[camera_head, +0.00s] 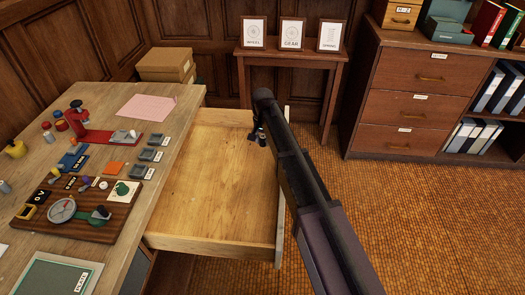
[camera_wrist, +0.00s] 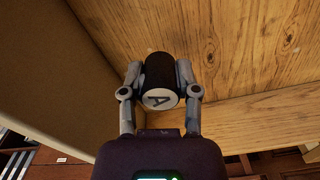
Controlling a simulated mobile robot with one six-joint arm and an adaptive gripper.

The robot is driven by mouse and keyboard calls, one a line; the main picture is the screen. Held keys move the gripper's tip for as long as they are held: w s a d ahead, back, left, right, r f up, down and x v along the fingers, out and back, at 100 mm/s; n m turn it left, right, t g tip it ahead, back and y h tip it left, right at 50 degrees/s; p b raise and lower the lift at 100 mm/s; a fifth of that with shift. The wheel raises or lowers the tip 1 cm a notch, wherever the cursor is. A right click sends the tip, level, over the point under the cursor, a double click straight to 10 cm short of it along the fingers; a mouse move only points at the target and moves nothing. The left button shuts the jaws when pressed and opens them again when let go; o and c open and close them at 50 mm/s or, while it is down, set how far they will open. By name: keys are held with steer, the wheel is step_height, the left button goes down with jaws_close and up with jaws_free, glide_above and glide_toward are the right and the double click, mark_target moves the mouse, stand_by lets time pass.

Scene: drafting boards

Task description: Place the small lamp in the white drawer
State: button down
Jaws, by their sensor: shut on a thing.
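My gripper (camera_wrist: 160,72) is shut on a small dark cylinder (camera_wrist: 160,72) with a pale round end that bears a letter like A. I cannot tell from its shape whether it is a lamp. In the head view my gripper (camera_head: 261,136) is small and partly hidden by my arm, over the right side of an open drawer (camera_head: 205,190). The drawer has a light wood bottom, a pale rim, and looks empty where it shows. In the wrist view the wood-grained drawer bottom (camera_wrist: 250,45) lies beyond the cylinder. I cannot tell whether the cylinder touches the drawer.
The desk (camera_head: 110,103) on the left holds a red stand (camera_head: 95,138), a wooden board (camera_head: 78,232) with a dial, small grey trays and a pink sheet (camera_head: 146,107). A side table (camera_head: 290,53) with framed cards stands behind. A drawer cabinet (camera_head: 405,75) is at right. Floor is clear.

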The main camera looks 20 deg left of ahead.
mark_target(263, 153)
steer(key=shift+f, duration=0.15)
steer(key=shift+f+b, duration=1.8)
steer(key=shift+b, duration=0.05)
steer(key=shift+f, duration=0.15)
steer(key=shift+c, duration=1.7)
jaws_free()
steer(key=shift+r, duration=0.2)
step_height(263, 153, up, 12)
steer(key=p, duration=1.2)
